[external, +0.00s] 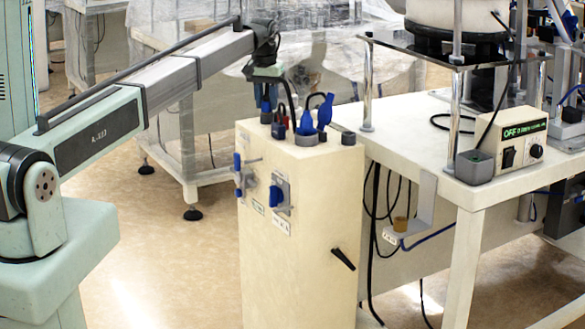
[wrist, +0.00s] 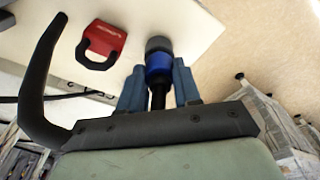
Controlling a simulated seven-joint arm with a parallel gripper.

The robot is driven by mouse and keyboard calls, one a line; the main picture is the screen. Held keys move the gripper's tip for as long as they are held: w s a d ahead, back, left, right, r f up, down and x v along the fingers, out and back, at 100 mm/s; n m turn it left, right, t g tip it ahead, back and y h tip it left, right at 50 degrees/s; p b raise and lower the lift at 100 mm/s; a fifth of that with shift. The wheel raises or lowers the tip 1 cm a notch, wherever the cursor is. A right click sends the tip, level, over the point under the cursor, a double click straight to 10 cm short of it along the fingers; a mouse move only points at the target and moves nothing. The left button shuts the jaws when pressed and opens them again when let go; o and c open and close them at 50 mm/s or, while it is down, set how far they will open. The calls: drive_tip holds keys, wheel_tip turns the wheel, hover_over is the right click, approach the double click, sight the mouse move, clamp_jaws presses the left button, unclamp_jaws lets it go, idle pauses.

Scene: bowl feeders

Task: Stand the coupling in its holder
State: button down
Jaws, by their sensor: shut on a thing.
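The coupling (wrist: 159,62) is a short cylinder with a dark grey end, a blue ring and a black stem. In the wrist view it sits between the two blue fingers of my gripper (wrist: 157,78), which is shut on it. In the external view my gripper (external: 266,96) points down over the back left of the cream cabinet's top. The coupling is small and mostly hidden there; I cannot tell whether it touches the top. A grey open-topped block (external: 475,166) on the white bench may be the holder, but I cannot tell for certain.
The cream cabinet (external: 300,215) carries a red padlock-like piece (wrist: 101,43), blue-handled parts (external: 324,111) and a small dark block (external: 348,136). Blue valves stick out of its front. The white bench (external: 420,150) stands to its right, with a switch box (external: 510,142) and metal posts.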

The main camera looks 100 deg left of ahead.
drive_tip(key=shift+f, duration=0.1)
drive_tip(key=c, duration=0.5)
unclamp_jaws()
idle(0.3)
drive_tip(key=shift+d+r, duration=0.2)
drive_tip(key=shift+r, duration=1.6)
drive_tip(key=shift+d+r, duration=0.15)
drive_tip(key=shift+r, duration=1.65)
drive_tip(key=shift+r, duration=0.15)
drive_tip(key=shift+r, duration=1.85)
